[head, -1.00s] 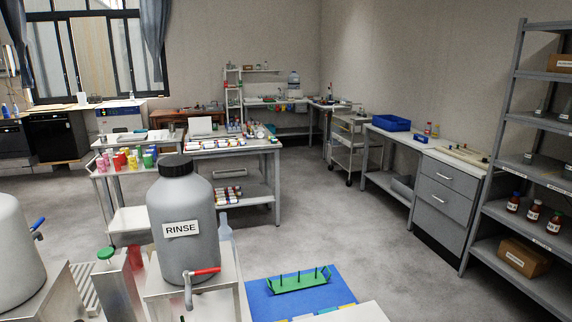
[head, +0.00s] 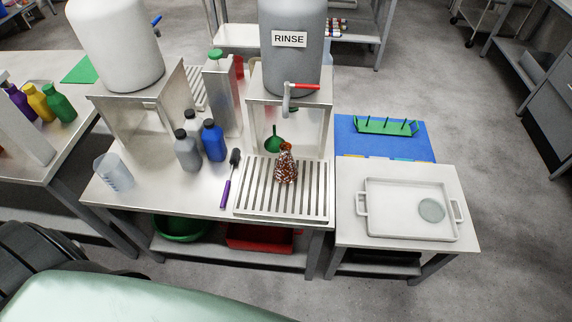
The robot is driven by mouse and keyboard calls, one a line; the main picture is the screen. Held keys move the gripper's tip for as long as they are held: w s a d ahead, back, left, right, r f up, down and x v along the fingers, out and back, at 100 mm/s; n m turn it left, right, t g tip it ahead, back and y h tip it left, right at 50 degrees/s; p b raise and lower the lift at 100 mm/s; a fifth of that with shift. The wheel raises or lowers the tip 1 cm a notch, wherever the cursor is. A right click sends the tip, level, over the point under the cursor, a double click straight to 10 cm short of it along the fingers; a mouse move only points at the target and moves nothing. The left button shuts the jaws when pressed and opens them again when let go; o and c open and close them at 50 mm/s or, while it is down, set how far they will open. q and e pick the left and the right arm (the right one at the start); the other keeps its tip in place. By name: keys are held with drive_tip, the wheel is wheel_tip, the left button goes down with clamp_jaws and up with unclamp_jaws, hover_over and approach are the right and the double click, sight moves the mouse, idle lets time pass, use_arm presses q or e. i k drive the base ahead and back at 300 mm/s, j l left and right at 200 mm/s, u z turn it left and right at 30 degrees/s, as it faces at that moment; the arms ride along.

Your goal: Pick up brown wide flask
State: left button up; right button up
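In the head view, a brown flask (head: 286,166) with a wide base and narrower neck stands upright on a slatted metal drain rack (head: 325,190). It is in front of the stand under the grey tank labelled RINSE (head: 293,60). A green funnel (head: 275,143) is just behind and to the left of the flask. Neither of my grippers is in view, so whether they are open or shut does not show.
Left of the rack are a purple-handled brush (head: 227,190), a blue bottle (head: 214,142), grey bottles (head: 187,152) and a clear beaker (head: 113,172). A white tray (head: 385,228) with a round disc sits on the right table. A green peg rack (head: 387,126) stands on a blue mat.

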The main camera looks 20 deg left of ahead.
sight(285, 170)
drive_tip(key=i+l+u, duration=0.25)
drive_tip(key=l, duration=0.4)
drive_tip(key=l+u, duration=0.2)
drive_tip(key=l, duration=0.45)
drive_tip(key=i+l+u, duration=0.1)
drive_tip(key=l+u, duration=0.15)
drive_tip(key=l, duration=0.5)
